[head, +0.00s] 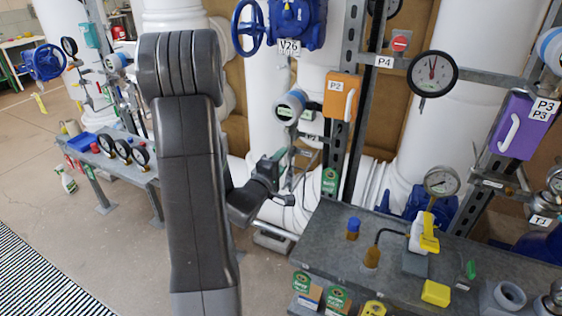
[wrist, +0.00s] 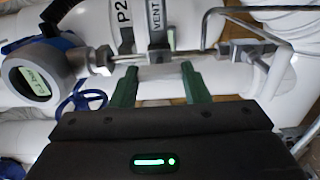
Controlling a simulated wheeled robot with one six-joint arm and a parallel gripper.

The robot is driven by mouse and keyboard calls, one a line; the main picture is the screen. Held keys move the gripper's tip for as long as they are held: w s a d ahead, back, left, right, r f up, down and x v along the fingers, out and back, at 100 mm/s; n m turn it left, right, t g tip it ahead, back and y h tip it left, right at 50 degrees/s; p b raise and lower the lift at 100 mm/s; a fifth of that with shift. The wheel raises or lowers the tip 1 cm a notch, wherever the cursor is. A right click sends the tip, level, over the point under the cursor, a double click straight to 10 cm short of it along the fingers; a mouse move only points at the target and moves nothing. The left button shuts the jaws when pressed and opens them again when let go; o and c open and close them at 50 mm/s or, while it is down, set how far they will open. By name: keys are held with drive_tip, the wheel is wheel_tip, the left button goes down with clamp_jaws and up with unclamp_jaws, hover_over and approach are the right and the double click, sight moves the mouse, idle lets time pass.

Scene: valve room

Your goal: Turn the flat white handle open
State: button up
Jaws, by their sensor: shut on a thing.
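My gripper (head: 280,158) reaches out past my dark arm to the small pipework beside the white pipes in the head view. In the wrist view my gripper's (wrist: 158,70) two green fingers stand apart, with the flat white handle (wrist: 158,78) between them. The jaws are shut on it. The handle's outline is hard to separate from the white pipe behind, and its angle cannot be told clearly. A small metal valve fitting with a VENT tag (wrist: 156,22) is just beyond the fingertips. In the head view the handle is too small to make out.
A round gauge with a blue body (wrist: 38,80) is close left of the fingers. A bent metal rod (wrist: 285,45) is at right. In the head view an orange P2 box (head: 341,96) hangs above right, and a grey bench (head: 330,232) stands at lower right.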

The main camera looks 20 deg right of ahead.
idle(0.4)
drive_tip(key=o, duration=1)
drive_tip(key=b+v, duration=0.2)
drive_tip(key=v, duration=1.1)
drive_tip(key=shift+s+a, duration=0.25)
drive_tip(key=shift+s, duration=0.05)
drive_tip(key=p+x, duration=0.2)
drive_tip(key=x, duration=1.2)
drive_tip(key=shift+a, duration=0.1)
drive_tip(key=shift+a, duration=0.1)
